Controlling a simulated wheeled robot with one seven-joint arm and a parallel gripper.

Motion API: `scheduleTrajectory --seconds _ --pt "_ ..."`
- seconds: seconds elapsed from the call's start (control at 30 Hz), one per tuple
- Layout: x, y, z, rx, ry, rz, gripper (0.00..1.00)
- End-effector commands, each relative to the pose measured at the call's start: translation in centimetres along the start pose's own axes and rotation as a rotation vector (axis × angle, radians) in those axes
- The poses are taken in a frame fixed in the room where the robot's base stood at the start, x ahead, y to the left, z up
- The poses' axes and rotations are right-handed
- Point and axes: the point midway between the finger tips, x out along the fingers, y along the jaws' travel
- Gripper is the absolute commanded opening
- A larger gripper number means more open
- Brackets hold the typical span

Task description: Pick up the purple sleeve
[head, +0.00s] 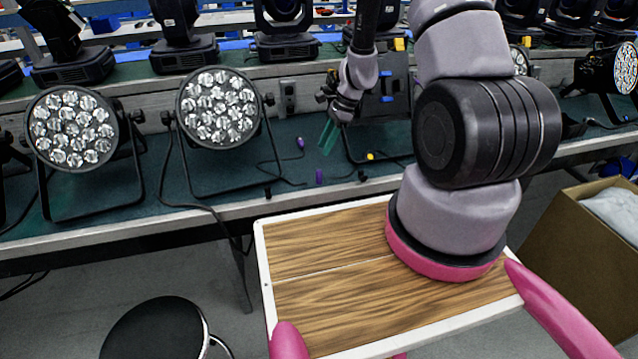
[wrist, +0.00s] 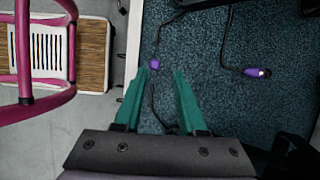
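Two small purple sleeves on dark cables lie on the dark green bench top. One purple sleeve (head: 320,176) is near the bench's front edge; in the wrist view this near sleeve (wrist: 154,64) shows just beyond the left fingertip. The other purple sleeve (head: 300,143) lies further back; in the wrist view it (wrist: 254,72) is well to the right of the fingers. My gripper (head: 327,150) has teal fingers pointing down over the bench. It is open, with nothing seen between the fingers (wrist: 164,76). I cannot tell its exact height above the near sleeve.
Round par cans (head: 218,107) on black stands and loose cables stand left on the bench. A black fixture (head: 375,105) with yellow and blue parts is behind my gripper. A black stool (head: 155,330) and a cardboard box (head: 580,255) stand in front of the bench.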

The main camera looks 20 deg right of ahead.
Motion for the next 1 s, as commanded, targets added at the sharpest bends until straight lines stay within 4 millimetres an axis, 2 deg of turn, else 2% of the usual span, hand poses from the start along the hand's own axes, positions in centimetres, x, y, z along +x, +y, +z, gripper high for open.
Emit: scheduleTrajectory --seconds 0.1,0.4,0.57,0.8,1.0 --pt "1.6 0.3 -0.6 0.026 0.001 0.011 0.4" --pt "6.0 0.4 -0.6 0.029 0.0 0.012 0.4" --pt "7.0 0.4 -0.6 0.028 0.001 0.011 0.4" --pt "10.5 0.7 -0.5 0.028 0.0 0.012 0.4" --pt "11.9 0.7 -0.5 0.027 0.001 0.01 0.4"
